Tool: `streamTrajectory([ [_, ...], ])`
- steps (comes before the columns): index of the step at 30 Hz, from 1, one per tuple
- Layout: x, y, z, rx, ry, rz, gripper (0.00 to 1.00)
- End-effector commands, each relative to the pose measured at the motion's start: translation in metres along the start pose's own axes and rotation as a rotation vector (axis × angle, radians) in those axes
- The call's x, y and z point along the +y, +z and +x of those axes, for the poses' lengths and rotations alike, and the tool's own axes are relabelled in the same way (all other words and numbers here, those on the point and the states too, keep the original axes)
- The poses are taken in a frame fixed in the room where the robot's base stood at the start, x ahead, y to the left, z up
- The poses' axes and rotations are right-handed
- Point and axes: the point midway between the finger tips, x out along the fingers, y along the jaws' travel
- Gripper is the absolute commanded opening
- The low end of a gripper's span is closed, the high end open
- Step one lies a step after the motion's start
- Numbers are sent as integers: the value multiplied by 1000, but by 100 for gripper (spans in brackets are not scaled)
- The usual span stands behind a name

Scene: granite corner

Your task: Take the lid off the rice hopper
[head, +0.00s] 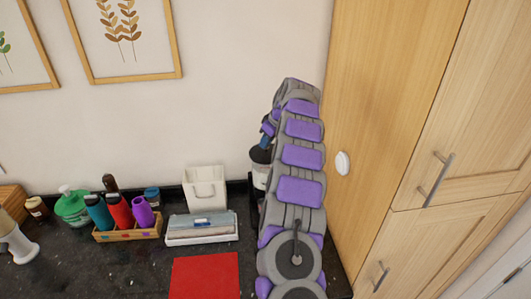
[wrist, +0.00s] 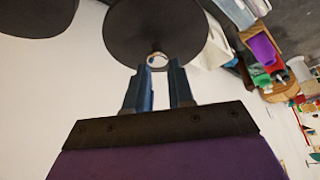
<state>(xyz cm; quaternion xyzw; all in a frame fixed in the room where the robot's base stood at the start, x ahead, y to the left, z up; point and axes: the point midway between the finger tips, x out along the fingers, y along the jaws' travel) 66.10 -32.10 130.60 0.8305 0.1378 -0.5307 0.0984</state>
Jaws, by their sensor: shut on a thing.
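My gripper (head: 266,136) is at the back corner of the counter, partly hidden behind my arm. In the wrist view its two blue fingers (wrist: 158,70) are shut on the small pale knob of a dark round lid (wrist: 150,28). In the head view the dark lid (head: 261,154) shows at the top of the whitish rice hopper (head: 260,175). My arm hides the hopper's right side, and I cannot tell whether the lid touches its rim.
A white bin (head: 205,188) stands left of the hopper. A tall wooden cabinet (head: 385,110) closes off the right side.

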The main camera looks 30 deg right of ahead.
Motion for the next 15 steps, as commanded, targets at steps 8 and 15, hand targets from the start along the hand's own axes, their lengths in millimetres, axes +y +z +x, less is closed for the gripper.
streamTrajectory([
  [8, -9, 29, 30, -76, -48, 28, 0],
  [15, -11, 24, 23, -76, -47, 26, 0],
])
